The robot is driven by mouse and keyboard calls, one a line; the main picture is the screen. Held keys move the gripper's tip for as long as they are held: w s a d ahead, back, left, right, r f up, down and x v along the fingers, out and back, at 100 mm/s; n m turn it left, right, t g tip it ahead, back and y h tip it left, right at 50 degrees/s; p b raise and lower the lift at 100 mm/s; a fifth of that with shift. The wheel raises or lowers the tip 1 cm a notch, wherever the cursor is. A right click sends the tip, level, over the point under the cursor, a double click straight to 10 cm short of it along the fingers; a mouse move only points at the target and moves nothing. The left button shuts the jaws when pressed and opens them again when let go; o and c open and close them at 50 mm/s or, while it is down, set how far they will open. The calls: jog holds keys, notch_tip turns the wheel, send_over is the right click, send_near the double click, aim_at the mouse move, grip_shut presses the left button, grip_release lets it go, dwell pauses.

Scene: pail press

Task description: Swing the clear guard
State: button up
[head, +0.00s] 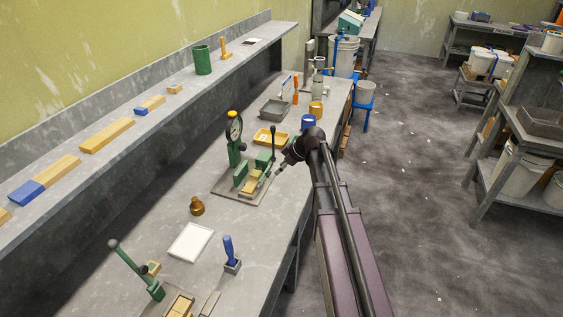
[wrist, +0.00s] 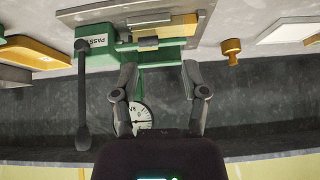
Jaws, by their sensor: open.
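A green press (head: 241,176) with a round dial gauge (head: 234,128) and a black-knobbed lever (head: 272,150) stands on a grey base plate on the bench. In the wrist view, upside down, the press (wrist: 150,55) shows a PASS label, the lever (wrist: 82,100) and the gauge (wrist: 142,117). I cannot make out the clear guard for certain in either view. My gripper (head: 279,172) is at the right side of the press, fingers toward it. In the wrist view my gripper (wrist: 160,70) is open, with green press parts beyond and between its fingertips; contact cannot be told.
A yellow tray (head: 271,138) and a blue cup (head: 308,121) stand behind the press. A brown knobbed piece (head: 196,206), a white tray (head: 191,242) and a blue-handled tool (head: 230,255) are in front. A raised shelf (head: 120,135) runs along the wall. Open floor lies right.

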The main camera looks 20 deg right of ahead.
aim_at(270, 173)
jog(key=shift+w+d+r+n, duration=0.15)
jog(key=shift+w+d+r, duration=0.05)
jog(key=shift+w, duration=0.15)
jog(key=shift+w+d+r+n, duration=0.15)
jog(key=shift+w+d, duration=0.05)
jog(key=shift+w, duration=0.15)
jog(key=shift+f, duration=0.15)
jog(key=b+x, duration=0.6)
jog(key=x, duration=0.2)
jog(key=shift+w+a, duration=0.1)
jog(key=shift+r, duration=0.3)
jog(key=c, duration=0.7)
